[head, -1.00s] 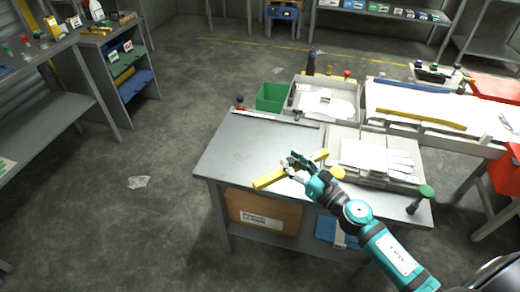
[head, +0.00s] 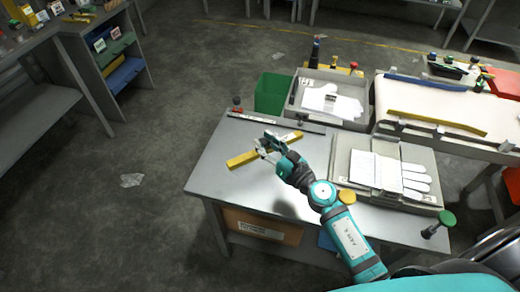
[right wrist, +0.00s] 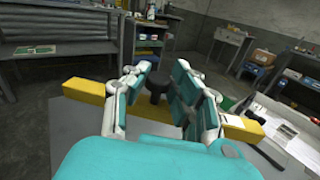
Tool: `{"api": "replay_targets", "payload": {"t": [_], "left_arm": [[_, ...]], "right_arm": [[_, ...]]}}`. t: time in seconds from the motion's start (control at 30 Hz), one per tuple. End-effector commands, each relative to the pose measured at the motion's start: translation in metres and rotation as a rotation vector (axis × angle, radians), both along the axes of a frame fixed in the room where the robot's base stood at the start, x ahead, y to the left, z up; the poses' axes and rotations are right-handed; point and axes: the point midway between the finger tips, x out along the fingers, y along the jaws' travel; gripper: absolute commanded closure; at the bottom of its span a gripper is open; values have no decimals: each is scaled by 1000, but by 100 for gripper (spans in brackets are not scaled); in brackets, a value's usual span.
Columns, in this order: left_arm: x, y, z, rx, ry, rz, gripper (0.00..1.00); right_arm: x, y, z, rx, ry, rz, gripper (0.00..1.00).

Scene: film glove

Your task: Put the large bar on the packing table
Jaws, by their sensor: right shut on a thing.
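The large bar is a long yellow bar (head: 243,159), held across my right gripper (head: 270,145). In the right wrist view the bar (right wrist: 86,92) runs crosswise between the fingers of the gripper (right wrist: 160,90), which are shut on it. In the head view the bar is over the grey metal tabletop of the packing table (head: 215,175), at its left part. I cannot tell whether the bar touches the top or is just above it. My left gripper is not in view.
A grey tray with white gloves (head: 385,172) lies on the table's right side. Behind stand a green bin (head: 271,94) and another glove tray (head: 330,102). A second yellow bar (head: 437,123) lies on the white surface at right. The table's front left is clear.

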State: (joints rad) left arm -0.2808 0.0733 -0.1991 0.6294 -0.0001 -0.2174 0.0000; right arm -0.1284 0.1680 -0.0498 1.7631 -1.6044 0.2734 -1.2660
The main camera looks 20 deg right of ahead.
Motion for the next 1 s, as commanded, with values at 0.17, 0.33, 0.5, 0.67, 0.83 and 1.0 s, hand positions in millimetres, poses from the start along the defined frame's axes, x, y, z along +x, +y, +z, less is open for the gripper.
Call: {"api": "replay_targets", "payload": {"t": [0.17, 0.33, 0.5, 0.67, 0.83, 1.0], "left_arm": [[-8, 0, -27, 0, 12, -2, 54], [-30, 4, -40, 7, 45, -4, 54], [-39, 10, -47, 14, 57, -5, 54], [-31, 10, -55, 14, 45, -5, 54], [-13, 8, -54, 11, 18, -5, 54], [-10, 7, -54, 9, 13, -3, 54]], "right_arm": [[0, 1, -36, 7, 4, -2, 100], [0, 0, -59, 5, 2, -1, 100], [0, 0, -75, 5, 2, -1, 100], [0, 0, -96, 4, 2, -2, 100], [0, 0, -99, 1, -1, 0, 100], [0, 0, -100, 0, 0, 0, 100]]}}
